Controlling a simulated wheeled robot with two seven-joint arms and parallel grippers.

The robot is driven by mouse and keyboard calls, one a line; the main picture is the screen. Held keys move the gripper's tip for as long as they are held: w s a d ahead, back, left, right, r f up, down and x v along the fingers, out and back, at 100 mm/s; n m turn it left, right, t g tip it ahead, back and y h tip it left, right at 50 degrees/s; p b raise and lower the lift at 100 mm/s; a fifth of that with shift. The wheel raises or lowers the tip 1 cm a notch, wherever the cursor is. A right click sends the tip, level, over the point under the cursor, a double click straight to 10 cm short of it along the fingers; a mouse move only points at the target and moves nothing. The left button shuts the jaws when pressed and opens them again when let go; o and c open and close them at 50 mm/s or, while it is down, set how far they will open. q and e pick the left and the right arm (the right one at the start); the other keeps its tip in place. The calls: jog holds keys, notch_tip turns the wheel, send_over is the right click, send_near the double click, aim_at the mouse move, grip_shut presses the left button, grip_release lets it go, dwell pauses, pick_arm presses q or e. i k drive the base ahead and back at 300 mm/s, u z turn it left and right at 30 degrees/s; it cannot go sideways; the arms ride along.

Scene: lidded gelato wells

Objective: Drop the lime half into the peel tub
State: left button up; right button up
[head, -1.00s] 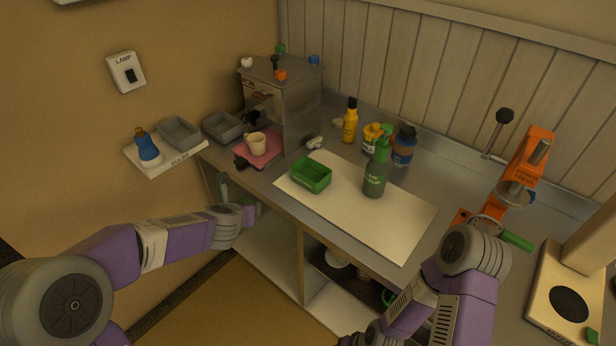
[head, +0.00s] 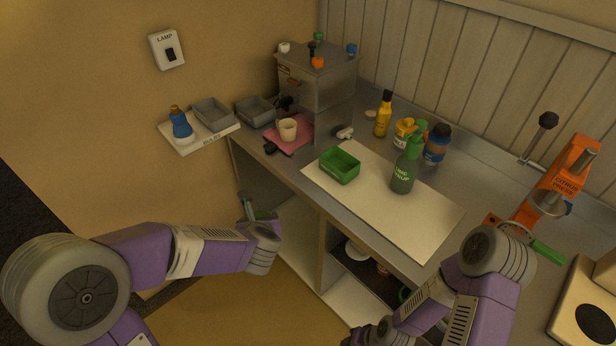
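I cannot make out a lime half for certain. A small green patch (head: 263,215) shows beside my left gripper (head: 246,207), which is in front of the counter's open left side and partly hidden by its own wrist. Whether the gripper holds that green thing is too small to tell. An open green tub (head: 340,167) sits on the pale board; no readable label marks it as the peel tub.
A green bottle (head: 405,170) stands right of the green tub. Grey tubs (head: 213,114) (head: 256,111), a cup (head: 287,130) on a pink cloth and a metal box (head: 318,85) are left and behind. An orange press (head: 563,178) stands at right. The board's front (head: 400,228) is clear.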

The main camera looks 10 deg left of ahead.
aim_at(339, 165)
jog(key=u, duration=1.25)
jog(key=i, duration=1.2)
jog(key=z, duration=2.55)
